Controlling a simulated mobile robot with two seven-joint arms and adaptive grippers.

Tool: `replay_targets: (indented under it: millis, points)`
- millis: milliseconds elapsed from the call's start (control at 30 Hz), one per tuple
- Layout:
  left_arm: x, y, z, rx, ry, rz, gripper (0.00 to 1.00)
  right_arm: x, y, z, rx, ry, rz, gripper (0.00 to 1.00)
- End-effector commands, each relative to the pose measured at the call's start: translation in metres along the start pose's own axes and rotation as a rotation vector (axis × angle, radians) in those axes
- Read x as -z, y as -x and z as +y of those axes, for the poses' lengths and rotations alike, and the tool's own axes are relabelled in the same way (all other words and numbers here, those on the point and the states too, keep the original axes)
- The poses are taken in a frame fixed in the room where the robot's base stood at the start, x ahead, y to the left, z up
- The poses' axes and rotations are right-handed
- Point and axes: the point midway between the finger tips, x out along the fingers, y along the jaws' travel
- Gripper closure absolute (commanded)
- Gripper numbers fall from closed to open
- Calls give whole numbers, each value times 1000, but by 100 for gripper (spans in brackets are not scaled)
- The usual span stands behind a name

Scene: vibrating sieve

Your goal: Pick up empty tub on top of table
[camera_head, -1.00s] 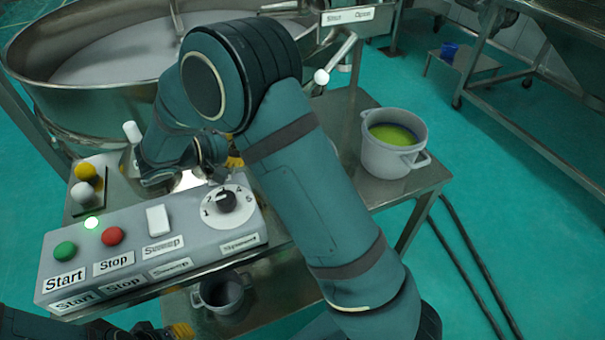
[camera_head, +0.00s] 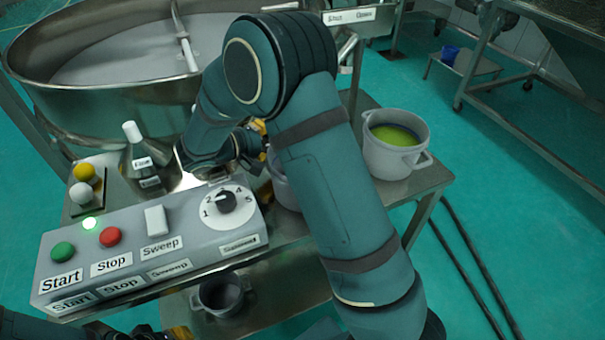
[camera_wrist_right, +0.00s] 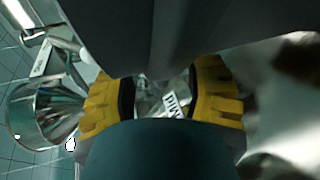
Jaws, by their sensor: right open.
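A light grey tub (camera_head: 284,188) stands on the metal table top, mostly hidden behind my right arm; its inside is not visible. A second grey tub (camera_head: 393,160) with yellow-green contents stands at the table's right end. A darker tub (camera_head: 221,296) sits on the lower shelf. My right gripper (camera_head: 262,142) is beside the upper part of the hidden tub; contact cannot be told. In the right wrist view its yellow fingers (camera_wrist_right: 162,98) are apart, with nothing clearly held. My left gripper (camera_head: 176,332) shows only partly at the bottom edge.
A control panel (camera_head: 140,247) with buttons and a dial lies in front of the right gripper. The large round sieve (camera_head: 120,105) and its metal spout (camera_head: 150,172) stand behind and left. Open floor (camera_head: 510,225) lies to the right.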

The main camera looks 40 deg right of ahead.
Motion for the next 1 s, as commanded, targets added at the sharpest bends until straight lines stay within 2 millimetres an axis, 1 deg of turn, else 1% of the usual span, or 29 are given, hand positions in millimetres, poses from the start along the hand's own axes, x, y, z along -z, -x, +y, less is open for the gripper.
replay_targets:
  millis: [33,67,100,133,667,767,867,1000]
  points:
    - [0,0,0,0,0,0,66,0,0,0,0,0,0,67]
    - [0,0,0,0,0,0,66,0,0,0,0,0,0,78]
    - [0,0,0,0,0,0,66,0,0,0,0,0,0,92]
    - [0,0,0,0,0,0,66,0,0,0,0,0,0,100]
    - [0,1,0,0,0,0,66,0,1,2,0,-1,0,100]
    - [0,3,1,0,0,-1,66,-1,4,12,0,-2,1,100]
    - [0,6,2,0,1,-3,66,-3,9,28,1,-4,2,100]
    - [-1,12,4,0,1,-5,66,-6,17,55,0,-3,1,100]
